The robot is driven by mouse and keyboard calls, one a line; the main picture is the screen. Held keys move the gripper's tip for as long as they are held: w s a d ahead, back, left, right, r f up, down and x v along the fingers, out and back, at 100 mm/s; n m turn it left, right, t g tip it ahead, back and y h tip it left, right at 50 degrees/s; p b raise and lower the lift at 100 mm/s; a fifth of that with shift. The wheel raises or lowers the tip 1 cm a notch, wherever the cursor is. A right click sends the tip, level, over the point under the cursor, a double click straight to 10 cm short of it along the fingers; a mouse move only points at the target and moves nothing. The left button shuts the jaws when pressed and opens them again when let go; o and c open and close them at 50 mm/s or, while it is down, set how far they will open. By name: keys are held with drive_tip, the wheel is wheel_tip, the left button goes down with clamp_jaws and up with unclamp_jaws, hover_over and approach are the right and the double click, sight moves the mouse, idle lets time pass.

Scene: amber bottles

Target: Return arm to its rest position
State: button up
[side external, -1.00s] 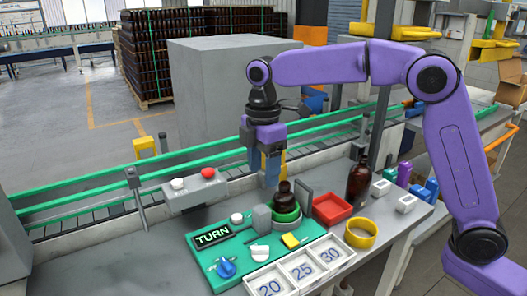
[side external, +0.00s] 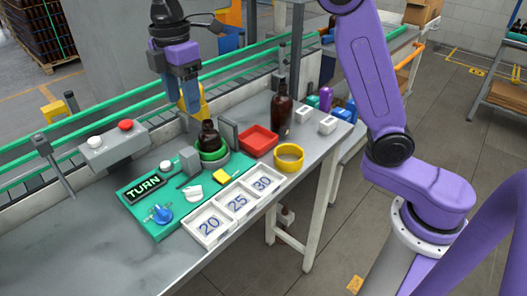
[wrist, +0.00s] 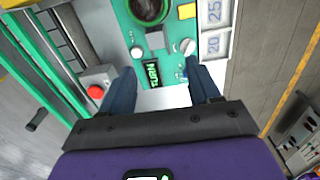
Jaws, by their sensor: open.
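My gripper (side external: 190,110) hangs from my purple arm above the work table, fingers pointing down. In the side view it shows above and behind a short amber bottle (side external: 208,138), which stands upright in a green ring holder (side external: 213,156) on a green board (side external: 150,224). In the wrist view my gripper (wrist: 162,88) has its two blue fingers well apart, with nothing between them. The TURN display (wrist: 152,74) shows between the fingers, below them. No object is held.
A tall amber bottle (side external: 281,115), a red tray (side external: 258,141) and a yellow ring (side external: 289,156) stand right of the board. White numbered trays (side external: 238,203) line its front. A box with red and white buttons (side external: 113,145) and green rails (side external: 100,110) run behind.

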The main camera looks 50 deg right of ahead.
drive_tip(key=s+d+f+m, duration=0.1)
drive_tip(key=s+d+f, duration=0.2)
drive_tip(key=s, duration=0.7)
drive_tip(key=s+d+f+m, duration=0.2)
drive_tip(key=s+d+f, duration=0.2)
drive_tip(key=s+d, duration=0.4)
drive_tip(key=s+d+f+m, duration=0.2)
drive_tip(key=s+d+f, duration=0.2)
drive_tip(key=s, duration=0.9)
drive_tip(key=shift+d+f, duration=0.15)
drive_tip(key=shift+d, duration=0.8)
